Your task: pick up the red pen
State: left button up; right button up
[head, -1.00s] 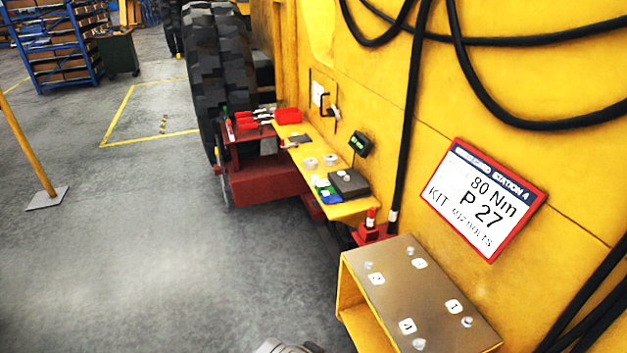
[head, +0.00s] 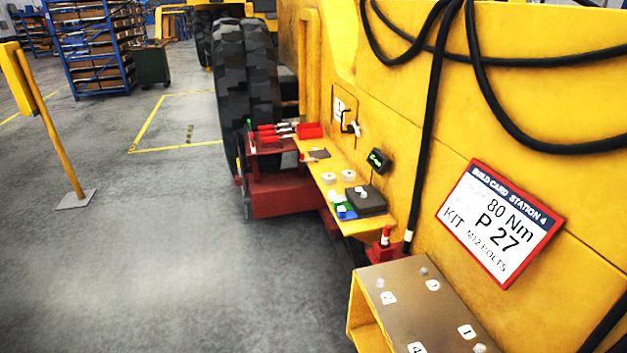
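No thing is clearly recognisable as the red pen at this size. A small upright red-and-white item (head: 385,237), pen-like in shape, stands on a red block beside the yellow machine wall. Another small red-and-white item (head: 305,157) lies at the left edge of the yellow shelf (head: 322,178). Several red-handled tools (head: 275,134) lie on the red step (head: 262,148) at the far end. Neither of my grippers shows in the head view.
The yellow shelf carries a dark box (head: 366,201), white rolls and small blue and green items. A yellow stand with a brown top (head: 425,300) bears numbered labels and bolts. A build card (head: 500,223) and black hoses hang on the wall.

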aim_at(385, 240)
jog(key=i+j+z, duration=0.15)
jog(key=z, duration=0.35)
jog(key=i+j+z, duration=0.3)
jog(key=z, duration=0.2)
jog(key=i+j+z, duration=0.1)
jog(key=j, duration=0.25)
jog(key=i+j+z, duration=0.1)
jog(key=i+j, duration=0.15)
jog(key=i+j+z, duration=0.1)
jog(key=j, duration=0.35)
jog(key=i+j, duration=0.15)
jog(key=j, duration=0.15)
jog(key=i+j, duration=0.15)
jog(key=j, duration=0.2)
jog(key=i+j, duration=0.1)
jog(key=j, duration=0.2)
jog(key=i+j, duration=0.15)
jog(key=j, duration=0.2)
